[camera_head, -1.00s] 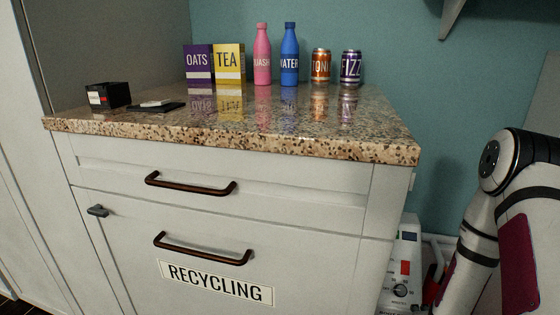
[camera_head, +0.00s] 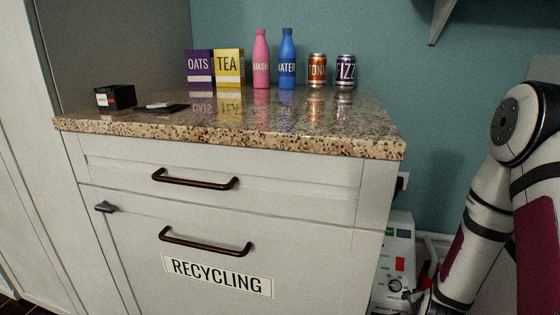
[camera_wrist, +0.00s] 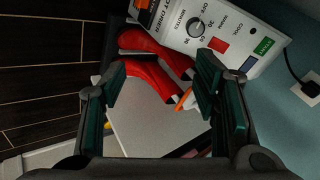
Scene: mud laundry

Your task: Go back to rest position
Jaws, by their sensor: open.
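My gripper (camera_wrist: 160,92) shows in the wrist view with its two dark green-padded fingers wide apart and nothing held between them. Beyond the fingers are a red object (camera_wrist: 150,78) and a white appliance (camera_wrist: 215,28) with a dial. In the head view my arm stands at the right edge, folded and beside the counter; my gripper is not clearly seen there. The white appliance also shows in the head view (camera_head: 397,250), on the right of the cabinet.
A granite counter (camera_head: 230,141) holds an oats box (camera_head: 199,68), a tea box (camera_head: 229,68), pink (camera_head: 261,60) and blue (camera_head: 287,60) bottles, two cans (camera_head: 317,70) and a black box (camera_head: 115,96). The recycling drawer (camera_head: 300,255) below is shut. A wall outlet (camera_wrist: 310,88) is at right.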

